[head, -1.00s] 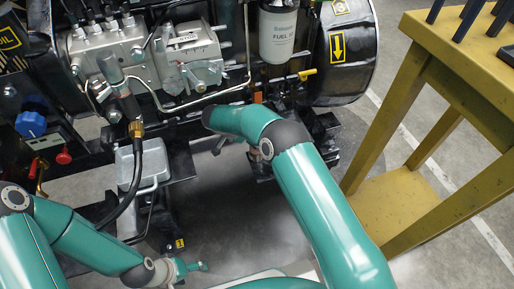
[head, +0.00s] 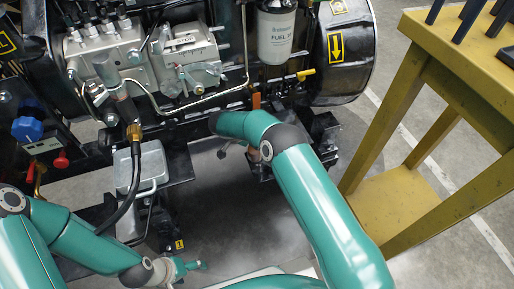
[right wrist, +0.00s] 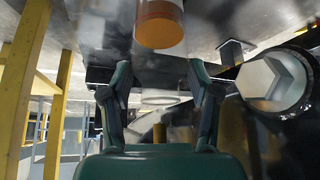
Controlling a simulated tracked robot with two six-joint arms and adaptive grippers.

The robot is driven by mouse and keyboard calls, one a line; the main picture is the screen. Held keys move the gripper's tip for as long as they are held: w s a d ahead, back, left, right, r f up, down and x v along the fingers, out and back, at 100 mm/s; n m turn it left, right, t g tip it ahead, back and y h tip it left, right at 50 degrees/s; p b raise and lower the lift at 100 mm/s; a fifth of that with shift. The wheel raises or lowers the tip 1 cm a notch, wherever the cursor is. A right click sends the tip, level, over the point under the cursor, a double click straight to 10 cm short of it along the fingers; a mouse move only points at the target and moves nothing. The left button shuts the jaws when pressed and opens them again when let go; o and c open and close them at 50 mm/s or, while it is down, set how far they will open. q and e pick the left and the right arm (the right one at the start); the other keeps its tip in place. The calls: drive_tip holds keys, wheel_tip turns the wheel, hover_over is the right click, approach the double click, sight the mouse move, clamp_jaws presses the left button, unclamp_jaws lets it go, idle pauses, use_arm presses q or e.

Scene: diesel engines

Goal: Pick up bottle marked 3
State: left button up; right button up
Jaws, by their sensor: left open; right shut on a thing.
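No bottle marked 3 can be made out in either view. My left gripper (head: 192,266) is low in the head view, small and partly hidden by its own arm, open above the floor. My right arm reaches in toward the engine, and its gripper is mostly hidden in the head view. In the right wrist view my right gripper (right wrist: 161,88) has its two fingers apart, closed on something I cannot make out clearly. A pale round rim (right wrist: 160,99) shows between or beyond the fingers.
The engine (head: 190,60) fills the upper left, with a white fuel filter (head: 277,35) and a black drum (head: 345,60). A yellow stand (head: 400,130) is at the right. An orange-ended cylinder (right wrist: 160,25) hangs above the right fingers. Grey floor (head: 235,225) lies below.

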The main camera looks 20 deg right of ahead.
clamp_jaws()
drive_tip(key=shift+r, duration=0.2)
